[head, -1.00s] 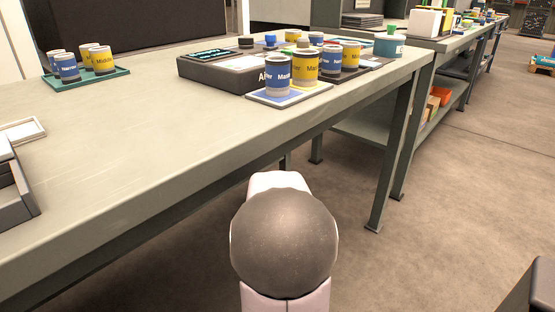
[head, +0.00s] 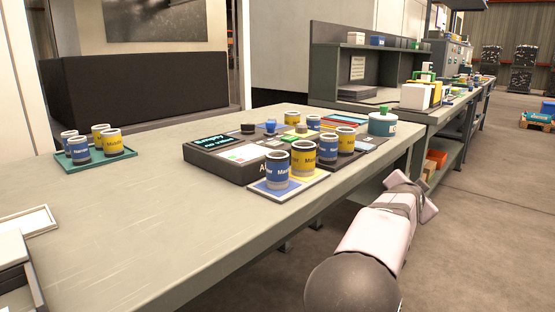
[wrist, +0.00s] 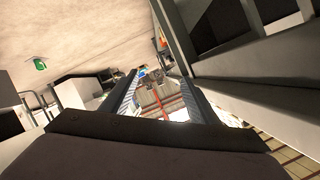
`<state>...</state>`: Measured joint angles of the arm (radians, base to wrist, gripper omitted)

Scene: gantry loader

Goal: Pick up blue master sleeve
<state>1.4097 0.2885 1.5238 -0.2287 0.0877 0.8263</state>
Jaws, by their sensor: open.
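A blue sleeve (head: 277,171) whose label seems to read "Master" stands upright on a blue and white pad (head: 313,180) at the table's front edge. A yellow sleeve (head: 303,160) with a similar label stands just behind it to the right. Another blue sleeve (head: 327,149) and a yellow one (head: 345,141) stand further right. My gripper (wrist: 156,82) shows in the wrist view with its two fingers apart and nothing between them. It points away from the table's sleeves, none of which I can make out there. The fingers cannot be made out in the head view.
A dark device with a display (head: 212,143) sits left of the blue sleeve. A green tray (head: 66,164) with several sleeves stands at the left. A teal-white container (head: 382,124) is at the far right corner. The table's (head: 150,215) front middle is clear.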

